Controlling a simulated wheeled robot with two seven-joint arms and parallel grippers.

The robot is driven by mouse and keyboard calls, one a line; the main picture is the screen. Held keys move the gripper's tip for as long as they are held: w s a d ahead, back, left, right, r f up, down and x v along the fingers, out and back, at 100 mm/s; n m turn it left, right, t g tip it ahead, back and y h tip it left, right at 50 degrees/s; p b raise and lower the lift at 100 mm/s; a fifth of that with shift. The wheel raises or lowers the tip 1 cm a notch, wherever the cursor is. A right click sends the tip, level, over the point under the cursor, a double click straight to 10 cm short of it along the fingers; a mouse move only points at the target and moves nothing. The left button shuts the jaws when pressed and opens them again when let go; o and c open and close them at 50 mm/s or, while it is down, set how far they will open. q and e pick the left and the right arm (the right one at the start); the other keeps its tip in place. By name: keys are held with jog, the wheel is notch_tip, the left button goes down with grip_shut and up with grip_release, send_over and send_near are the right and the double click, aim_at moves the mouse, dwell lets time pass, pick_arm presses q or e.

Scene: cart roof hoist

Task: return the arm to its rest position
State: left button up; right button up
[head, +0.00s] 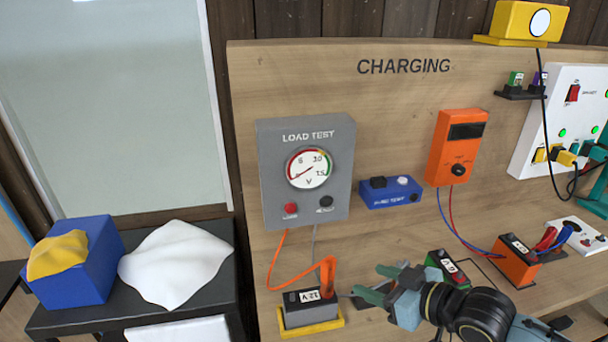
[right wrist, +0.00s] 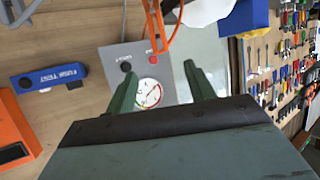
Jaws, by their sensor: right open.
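My right gripper (head: 374,283) is open in the head view, low and right of centre, in front of the charging board. Its two green fingers are apart with nothing between them. It is just right of the grey 12 V battery (head: 301,315), which sits in a yellow tray (head: 325,325); I see a small gap to it. In the right wrist view the open fingers (right wrist: 160,72) frame the grey load test box (right wrist: 120,50), which stands beyond them. My left gripper is not in either view.
An orange lead (head: 285,250) runs from the load test box to the battery. A red-and-green battery (head: 442,262) and an orange battery (head: 516,262) are near my right arm. A black side table (head: 75,318) holds a blue box (head: 85,280) and white cloth (head: 175,262).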

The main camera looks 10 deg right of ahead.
jog(key=s+f+m+g+h, duration=0.2)
jog(key=s+f+g+h, duration=0.3)
jog(key=s, duration=0.6)
jog(key=s+f+m+g+h, duration=0.25)
jog(key=s+f, duration=0.35)
jog(key=s, duration=0.5)
notch_tip(320, 180, down, 29)
jog(key=g+b, duration=0.2)
jog(key=b, duration=0.4)
jog(key=s+d+f+b, duration=0.1)
jog(key=s+f+b, duration=0.2)
jog(key=s+f, duration=0.6)
jog(key=s+d+f+b, duration=0.2)
jog(key=s+f, duration=0.7)
jog(key=f, duration=0.5)
jog(key=shift+g+b, duration=0.45)
jog(key=shift+b, duration=0.3)
